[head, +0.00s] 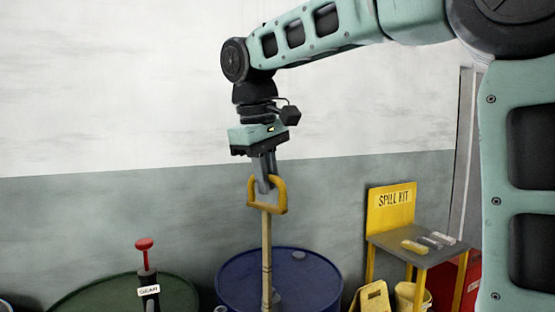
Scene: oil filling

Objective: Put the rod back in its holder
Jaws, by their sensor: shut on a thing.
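My gripper (263,180) is shut on the yellow loop handle (281,196) of a rod. The rod's pale tan shaft (266,250) hangs straight down from the handle, close to upright. It passes in front of the blue drum (315,275), and its lower end runs to the bottom edge of the picture. Whether the tip is inside anything or free cannot be seen. No holder for the rod can be made out.
A green drum (85,296) with a red-handled pump (147,270) stands at lower left. A spill kit stand (391,207) with a small shelf is at right, with yellow containers (372,296) below and a red box behind. The wall above the drums is clear.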

